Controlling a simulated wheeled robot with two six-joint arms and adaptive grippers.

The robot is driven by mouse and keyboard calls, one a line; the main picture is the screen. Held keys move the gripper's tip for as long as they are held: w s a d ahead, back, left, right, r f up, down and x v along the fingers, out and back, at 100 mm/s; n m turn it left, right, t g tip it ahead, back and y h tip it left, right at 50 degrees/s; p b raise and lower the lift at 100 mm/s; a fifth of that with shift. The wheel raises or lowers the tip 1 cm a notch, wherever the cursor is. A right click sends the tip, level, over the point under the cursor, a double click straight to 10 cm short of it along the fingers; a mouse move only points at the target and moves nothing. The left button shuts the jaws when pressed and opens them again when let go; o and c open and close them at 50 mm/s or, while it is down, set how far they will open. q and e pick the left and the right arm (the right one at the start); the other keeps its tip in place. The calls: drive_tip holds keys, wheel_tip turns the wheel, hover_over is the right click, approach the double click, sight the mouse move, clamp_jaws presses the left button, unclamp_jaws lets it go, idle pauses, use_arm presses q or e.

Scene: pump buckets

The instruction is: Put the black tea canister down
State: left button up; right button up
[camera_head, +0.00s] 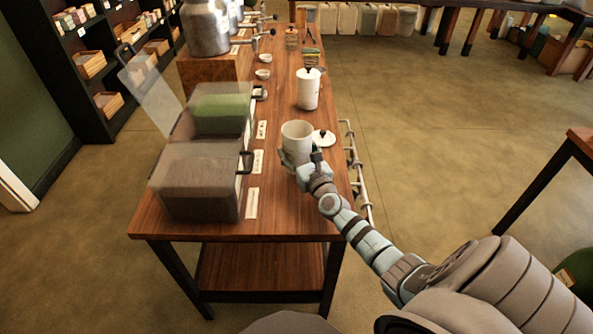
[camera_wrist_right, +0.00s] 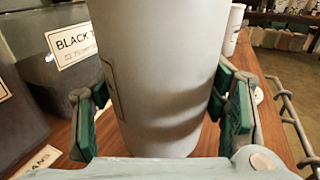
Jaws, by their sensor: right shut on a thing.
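A pale, open-topped canister (camera_head: 297,133) stands upright in my right gripper (camera_head: 298,160) over the right part of the wooden table. In the right wrist view the canister (camera_wrist_right: 155,75) fills the space between the green finger pads of the right gripper (camera_wrist_right: 160,105), which is shut on it. Its label is turned aside and cannot be read. My left gripper is not in view.
Clear-lidded bins (camera_head: 195,185) line the table's left side; the farther one holds green contents and has its lid raised. A "BLACK T…" sign (camera_wrist_right: 72,45) shows behind the canister. Another white canister (camera_head: 308,92) stands farther back. A metal rail (camera_head: 360,172) runs along the right edge. The front right tabletop (camera_head: 295,215) is clear.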

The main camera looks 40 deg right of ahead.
sight(298, 161)
wheel_tip(298, 161, down, 4)
drive_tip(key=b, duration=0.3)
drive_tip(key=shift+s+a, duration=0.1)
drive_tip(key=shift+r, duration=0.2)
drive_tip(key=shift+f, duration=0.25)
drive_tip(key=o, duration=1.4)
drive_tip(key=shift+r, duration=0.1)
drive_tip(key=shift+r, duration=0.15)
drive_tip(key=shift+s+p, duration=0.3)
drive_tip(key=p+v, duration=0.2)
drive_tip(key=v, duration=0.9)
drive_tip(key=shift+s+a, duration=0.1)
drive_tip(key=shift+s, duration=0.1)
